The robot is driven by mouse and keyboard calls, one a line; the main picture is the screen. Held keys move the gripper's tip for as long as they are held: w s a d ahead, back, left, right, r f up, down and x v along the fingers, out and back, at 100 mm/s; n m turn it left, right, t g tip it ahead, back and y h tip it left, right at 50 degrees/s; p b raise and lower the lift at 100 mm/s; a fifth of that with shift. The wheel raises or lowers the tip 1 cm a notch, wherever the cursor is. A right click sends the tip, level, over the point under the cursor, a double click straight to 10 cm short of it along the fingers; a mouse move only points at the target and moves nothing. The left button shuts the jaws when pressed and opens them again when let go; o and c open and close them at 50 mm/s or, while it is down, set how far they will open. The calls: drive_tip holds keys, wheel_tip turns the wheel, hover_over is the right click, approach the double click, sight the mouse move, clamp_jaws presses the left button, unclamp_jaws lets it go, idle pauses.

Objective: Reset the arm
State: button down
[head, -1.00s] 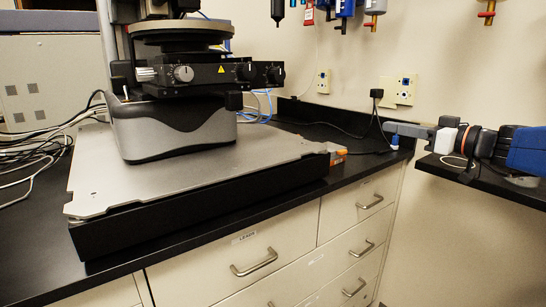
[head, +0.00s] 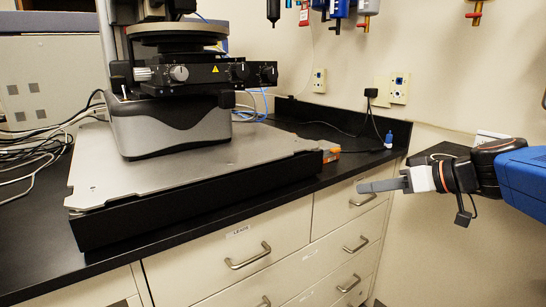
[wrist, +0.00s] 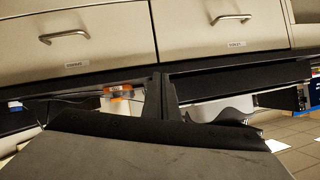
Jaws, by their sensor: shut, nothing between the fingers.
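My gripper (head: 364,187) is at the right in the head view, at the end of my blue and black arm (head: 525,172). Its grey fingers are shut together and point left, with nothing between them. It appears in front of the drawer fronts, to the right of the black-based stage, and touches nothing that I can make out.
The stylus profiler (head: 180,115) stands on a grey plate (head: 95,170) on the black counter (head: 30,245). Drawers with metal handles (head: 248,257) are below. A small orange box (head: 331,155) lies by the plate. Wall outlets (head: 398,88) are behind. Open room lies around my gripper.

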drive_tip(key=s+f+m+g+h, duration=0.3)
drive_tip(key=s+f+h, duration=0.1)
drive_tip(key=s+f, duration=0.8)
drive_tip(key=s+d+f+m+h, duration=0.2)
drive_tip(key=s+d+f+h, duration=0.3)
drive_tip(key=s+d+f, duration=0.1)
drive_tip(key=shift+s+f+m+g, duration=0.3)
drive_tip(key=shift+s+f+g, duration=0.1)
drive_tip(key=shift+s+f, duration=0.15)
